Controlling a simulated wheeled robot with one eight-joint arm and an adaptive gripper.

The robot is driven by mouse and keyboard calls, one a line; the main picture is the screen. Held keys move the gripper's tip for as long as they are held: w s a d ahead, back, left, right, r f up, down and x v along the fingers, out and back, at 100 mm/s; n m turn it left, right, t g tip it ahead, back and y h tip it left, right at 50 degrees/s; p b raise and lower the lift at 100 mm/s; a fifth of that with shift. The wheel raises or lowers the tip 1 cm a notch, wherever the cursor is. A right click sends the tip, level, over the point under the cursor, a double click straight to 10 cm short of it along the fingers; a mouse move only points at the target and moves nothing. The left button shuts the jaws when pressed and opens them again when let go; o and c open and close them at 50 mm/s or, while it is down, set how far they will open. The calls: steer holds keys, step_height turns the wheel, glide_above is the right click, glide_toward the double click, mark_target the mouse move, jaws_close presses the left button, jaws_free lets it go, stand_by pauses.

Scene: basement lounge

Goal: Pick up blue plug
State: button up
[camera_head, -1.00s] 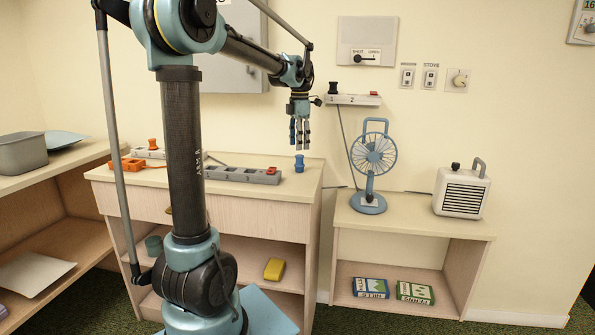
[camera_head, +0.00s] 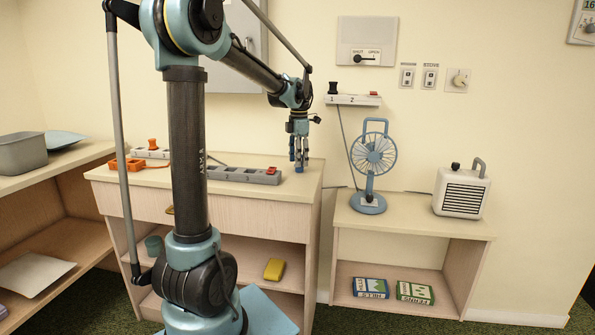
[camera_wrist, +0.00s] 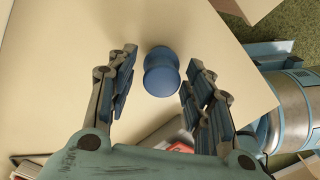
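The blue plug (camera_wrist: 161,72) stands on the cabinet top, seen from above in the wrist view between the tips of my open fingers. A gap shows on both sides of it. My gripper (camera_wrist: 156,85) points down over the plug. In the head view my gripper (camera_head: 299,168) is low over the right end of the cabinet top (camera_head: 270,192). Its fingers cover most of the plug there, with a bit of blue between them.
A grey power strip (camera_head: 240,175) with a red switch lies just left of my gripper. An orange plug (camera_head: 152,144) and an orange frame (camera_head: 127,165) are further left. A blue fan (camera_head: 372,158) and a white heater (camera_head: 461,191) stand on the lower shelf unit to the right.

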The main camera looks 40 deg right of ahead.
steer(key=c, duration=0.8)
steer(key=shift+r, duration=0.1)
